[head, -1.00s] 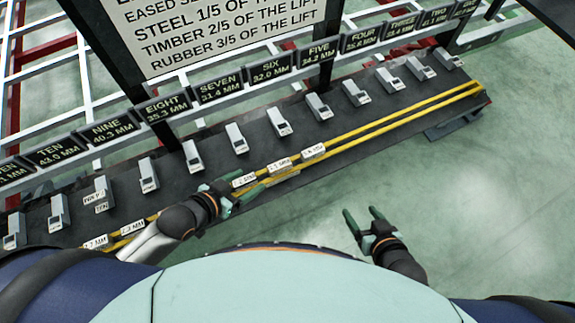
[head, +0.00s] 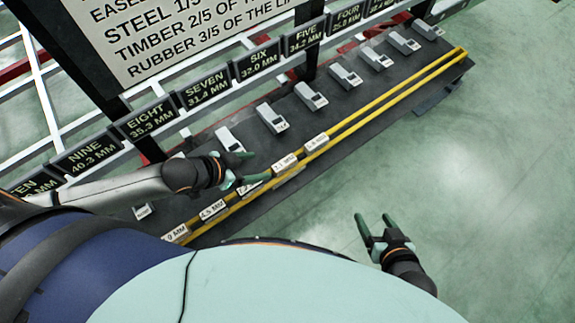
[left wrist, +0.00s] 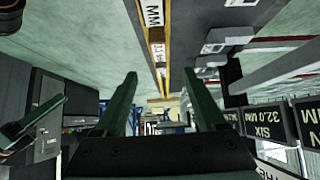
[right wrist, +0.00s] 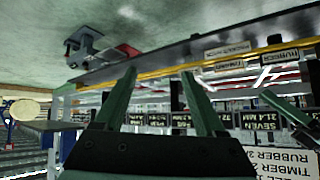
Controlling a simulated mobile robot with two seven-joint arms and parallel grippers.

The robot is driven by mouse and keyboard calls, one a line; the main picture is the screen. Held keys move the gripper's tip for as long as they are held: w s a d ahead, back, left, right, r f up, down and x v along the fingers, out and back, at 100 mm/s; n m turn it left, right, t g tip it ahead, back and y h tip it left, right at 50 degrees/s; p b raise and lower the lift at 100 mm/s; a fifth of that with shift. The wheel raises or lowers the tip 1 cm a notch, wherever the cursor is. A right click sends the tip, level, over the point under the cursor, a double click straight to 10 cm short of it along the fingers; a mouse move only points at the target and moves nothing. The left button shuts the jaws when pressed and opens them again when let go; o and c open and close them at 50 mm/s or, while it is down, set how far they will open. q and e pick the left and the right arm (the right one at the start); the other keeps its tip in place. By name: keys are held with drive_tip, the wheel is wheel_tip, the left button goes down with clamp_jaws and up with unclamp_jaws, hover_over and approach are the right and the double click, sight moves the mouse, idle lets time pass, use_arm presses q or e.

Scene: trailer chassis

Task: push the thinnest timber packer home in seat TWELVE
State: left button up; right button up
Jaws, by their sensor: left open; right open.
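My left gripper (head: 259,167) is open over the dark bench, its fingers pointing right above the yellow rails. No packer shows between its fingers in the left wrist view (left wrist: 165,95). My right gripper (head: 373,217) is open and empty over the bare floor; its fingers also show in the right wrist view (right wrist: 158,90). White thickness labels stand along the rails, including one that seems to read 7.1 MM (head: 284,164) and another further right (head: 316,142). The thinnest timber packer cannot be picked out. Seat TWELVE is outside the head view.
The dark bench (head: 400,98) carries a row of grey blocks, such as one (head: 311,95) near the FIVE sign (head: 303,37). Signs run from TEN at left past EIGHT (head: 148,122). A large notice board (head: 170,35) hangs behind. Green floor (head: 480,220) is clear.

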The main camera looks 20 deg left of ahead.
sight(284, 163)
use_arm(q)
drive_tip(key=b+x, duration=0.2)
drive_tip(key=x, duration=0.4)
drive_tip(key=shift+w+d+f, duration=0.1)
drive_tip(key=shift+w+f, duration=0.05)
drive_tip(key=shift+w+d+f, duration=0.25)
drive_tip(key=shift+w+f, duration=0.05)
drive_tip(key=shift+f, duration=0.1)
drive_tip(key=b+x, duration=0.2)
drive_tip(key=x, duration=0.2)
drive_tip(key=shift+w+d+f, duration=0.1)
drive_tip(key=shift+d+f, duration=0.05)
drive_tip(key=shift+w+d+f, duration=0.1)
drive_tip(key=shift+w+f, duration=0.05)
drive_tip(key=shift+c, duration=0.3)
clamp_jaws()
